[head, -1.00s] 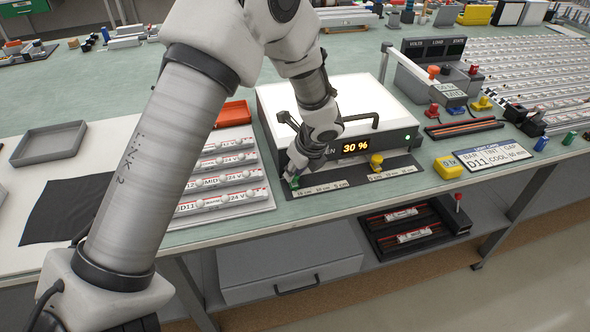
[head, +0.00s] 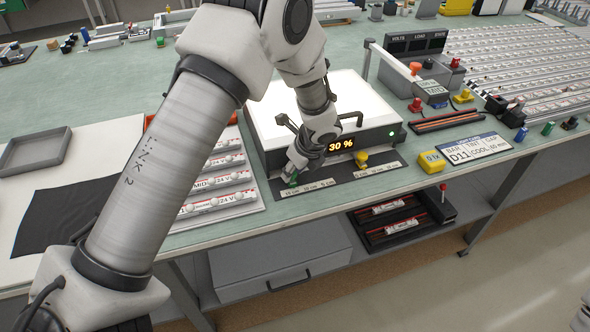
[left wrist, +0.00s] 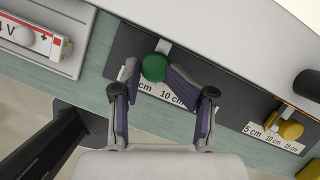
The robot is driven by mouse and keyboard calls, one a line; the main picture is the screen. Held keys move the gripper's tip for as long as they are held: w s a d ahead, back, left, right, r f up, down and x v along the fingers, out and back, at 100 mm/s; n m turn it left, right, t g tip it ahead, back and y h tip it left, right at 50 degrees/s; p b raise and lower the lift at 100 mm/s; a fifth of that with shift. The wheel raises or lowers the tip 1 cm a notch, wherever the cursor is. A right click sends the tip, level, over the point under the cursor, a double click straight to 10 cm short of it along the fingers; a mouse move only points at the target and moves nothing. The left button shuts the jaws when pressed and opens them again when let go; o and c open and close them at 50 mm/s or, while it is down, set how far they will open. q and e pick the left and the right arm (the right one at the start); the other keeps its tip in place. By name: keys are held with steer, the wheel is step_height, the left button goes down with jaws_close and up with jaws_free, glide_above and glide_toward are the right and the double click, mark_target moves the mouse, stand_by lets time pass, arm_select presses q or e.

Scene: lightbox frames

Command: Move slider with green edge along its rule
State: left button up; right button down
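The slider with the green knob (head: 293,183) sits on its rule (head: 318,184), at the front left of the light box. The green knob (left wrist: 154,67) shows clearly in the left wrist view, near the left end of the printed cm scale (left wrist: 166,92). My left gripper (head: 290,175) is low over it. In the left wrist view its fingertips (left wrist: 152,73) stand apart on either side of the knob, with a narrow gap visible at the left. Contact on the right side is hard to tell. My right gripper is not in view.
A second slider with a yellow knob (head: 361,157) is to the right on the same dark strip. The light box (head: 350,95) behind reads 30 %. A rack of labelled tubes (head: 222,190) is close at the left. A yellow block (head: 432,162) lies further right.

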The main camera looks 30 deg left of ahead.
arm_select(q)
steer(key=shift+w+r, duration=0.1)
steer(key=shift+r, duration=0.15)
steer(key=v, duration=1.1)
steer(key=shift+d+r, duration=0.2)
steer(key=shift+o, duration=0.4)
